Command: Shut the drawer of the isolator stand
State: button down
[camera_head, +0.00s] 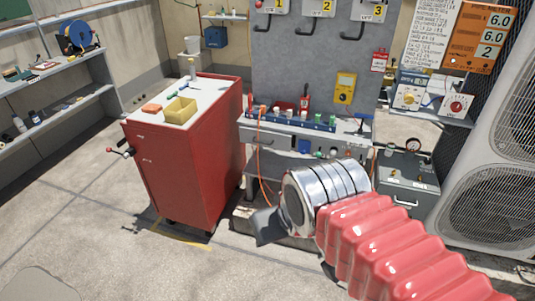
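The isolator stand (275,70) is a tall grey panel with several numbered switches along its top and a narrow grey bench at its foot. Under the bench top is a grey front (258,141) with small coloured parts near it. My arm partly covers the lower part, and I cannot tell how far the drawer is out. My gripper (268,226) shows as a dark wedge at the end of my silver and red arm. It is in front of and below the bench, apart from it. Its fingers are not distinct, and nothing is visibly held.
A red cabinet (193,165) stands left of the stand, with a yellow tray (181,110) on top. An orange cable (260,165) hangs from the bench. A grey box with a handle (407,185) and large fan units (492,205) are at right. The floor at front left is clear.

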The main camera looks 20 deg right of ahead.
aim_at(270, 139)
jog(key=z, duration=0.1)
jog(key=k, duration=0.1)
jog(key=u, duration=0.55)
jog(key=i, duration=2.25)
jog(key=z, duration=0.6)
